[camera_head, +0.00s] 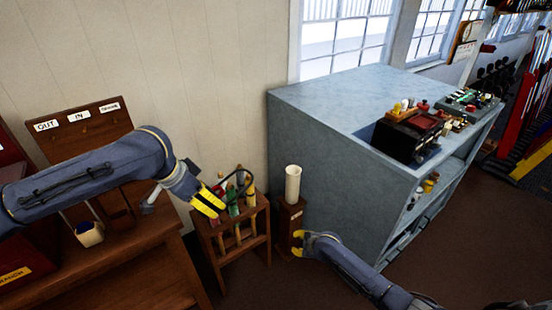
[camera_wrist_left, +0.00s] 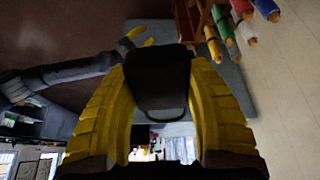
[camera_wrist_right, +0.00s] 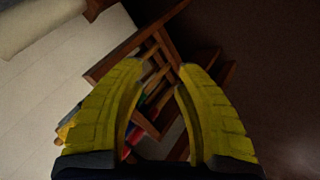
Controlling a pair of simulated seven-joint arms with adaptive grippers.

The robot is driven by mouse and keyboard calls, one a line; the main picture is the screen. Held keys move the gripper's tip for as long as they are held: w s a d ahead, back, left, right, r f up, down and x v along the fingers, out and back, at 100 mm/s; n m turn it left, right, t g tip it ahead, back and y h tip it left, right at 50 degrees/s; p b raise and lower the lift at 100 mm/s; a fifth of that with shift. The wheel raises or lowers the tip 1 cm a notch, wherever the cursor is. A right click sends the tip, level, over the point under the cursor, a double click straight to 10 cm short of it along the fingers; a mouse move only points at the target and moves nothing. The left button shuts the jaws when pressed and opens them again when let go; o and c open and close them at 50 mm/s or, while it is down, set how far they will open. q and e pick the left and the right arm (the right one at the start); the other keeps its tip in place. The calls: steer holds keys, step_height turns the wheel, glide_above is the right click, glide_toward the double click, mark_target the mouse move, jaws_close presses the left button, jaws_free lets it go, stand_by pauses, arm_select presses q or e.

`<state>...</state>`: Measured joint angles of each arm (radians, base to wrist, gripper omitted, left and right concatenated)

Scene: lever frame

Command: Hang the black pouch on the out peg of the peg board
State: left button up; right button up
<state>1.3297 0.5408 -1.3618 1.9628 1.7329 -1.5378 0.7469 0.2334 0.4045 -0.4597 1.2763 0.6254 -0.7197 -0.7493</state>
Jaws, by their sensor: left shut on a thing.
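The black pouch (camera_wrist_left: 158,80) is between the yellow fingers of my left gripper (camera_wrist_left: 157,75) in the left wrist view, with a thin loop at its lower end. In the head view my left gripper (camera_head: 208,202) is in front of the flag rack, and the pouch is hard to make out there. The wooden peg board (camera_head: 95,131) stands at the left, behind my left arm, with the OUT label (camera_head: 46,125) leftmost. The out peg is too small to tell clearly. My right gripper (camera_head: 303,243) is open and empty, low in front of the cabinet; its fingers (camera_wrist_right: 160,75) are apart.
A wooden rack (camera_head: 233,240) of rolled flags stands below my left gripper. A white cylinder (camera_head: 292,184) stands on a wooden post beside it. A wooden table (camera_head: 150,270) is under the board, with a small cup (camera_head: 89,235). A blue-grey cabinet (camera_head: 330,150) fills the middle right.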

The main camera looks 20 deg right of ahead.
steer(key=w+a+r+n+y, duration=0.15)
steer(key=w+r, duration=0.25)
steer(key=r, duration=0.4)
steer(key=w+a+r+n, duration=0.2)
steer(key=w+r+n, duration=0.15)
steer(key=r, duration=0.45)
step_height(320, 180, up, 36)
steer(key=n+g+y, duration=0.2)
steer(key=n+y, duration=0.1)
steer(key=n, duration=1.8)
glide_above(248, 172)
steer(key=s+d, duration=0.6)
steer(key=x, duration=1.1)
steer(key=shift+w+f, duration=0.1)
steer(key=shift+w, duration=0.1)
jaws_close()
steer(key=shift+a, duration=0.1)
